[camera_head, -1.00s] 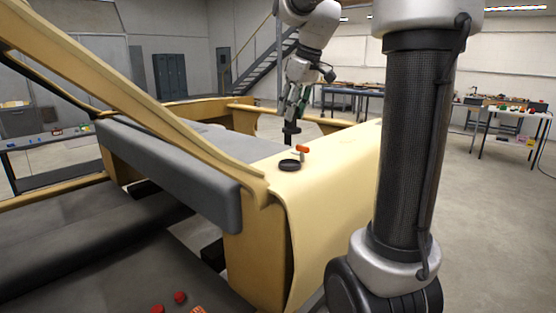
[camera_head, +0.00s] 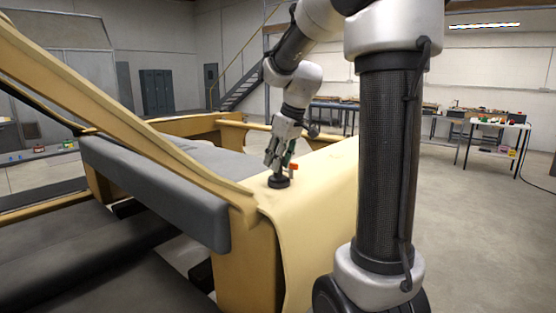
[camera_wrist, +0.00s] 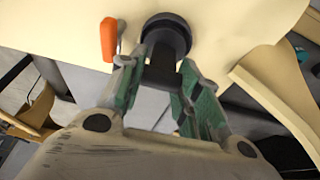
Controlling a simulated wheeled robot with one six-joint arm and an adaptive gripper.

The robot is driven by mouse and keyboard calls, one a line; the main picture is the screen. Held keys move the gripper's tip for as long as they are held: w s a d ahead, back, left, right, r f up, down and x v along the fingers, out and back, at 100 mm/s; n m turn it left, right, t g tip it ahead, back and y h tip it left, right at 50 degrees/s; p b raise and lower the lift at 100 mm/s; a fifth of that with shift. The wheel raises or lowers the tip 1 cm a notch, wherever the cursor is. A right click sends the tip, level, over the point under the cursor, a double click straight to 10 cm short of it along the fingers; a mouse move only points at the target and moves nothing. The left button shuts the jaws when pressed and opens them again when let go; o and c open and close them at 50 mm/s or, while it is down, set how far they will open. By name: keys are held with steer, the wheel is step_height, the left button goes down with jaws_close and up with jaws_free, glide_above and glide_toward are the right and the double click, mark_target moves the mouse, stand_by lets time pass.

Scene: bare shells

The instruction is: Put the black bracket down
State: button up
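My gripper (camera_head: 278,165) reaches down over the yellow shell top, with its fingers on either side of a dark piece, the black bracket (camera_wrist: 161,68). Whether the two touch, I cannot tell. In the head view, the black disc (camera_head: 279,182) shows right below the fingers, where the bracket is hard to make out.
An orange-handled object (camera_wrist: 109,40) lies left of the disc in the wrist view; it also shows in the head view (camera_head: 294,167). The yellow shell top (camera_head: 318,180) is clear to the right. A grey padded bar (camera_head: 155,192) runs along its left.

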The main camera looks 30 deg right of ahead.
steer(key=o, duration=0.3)
steer(key=shift+o, duration=0.2)
steer(key=v, duration=1.1)
steer(key=s+a+f+m, duration=0.2)
steer(key=s+f, duration=0.4)
steer(key=s, duration=0.4)
steer(key=s+a+f+m+h, duration=0.1)
steer(key=s+a+f, duration=0.3)
steer(key=s, duration=0.6)
step_height(320, 180, down, 2)
steer(key=shift+s+a+f+m+t, duration=0.1)
steer(key=shift+s+a+m+t, duration=0.15)
steer(key=shift+m, duration=0.25)
steer(key=shift+w, duration=0.1)
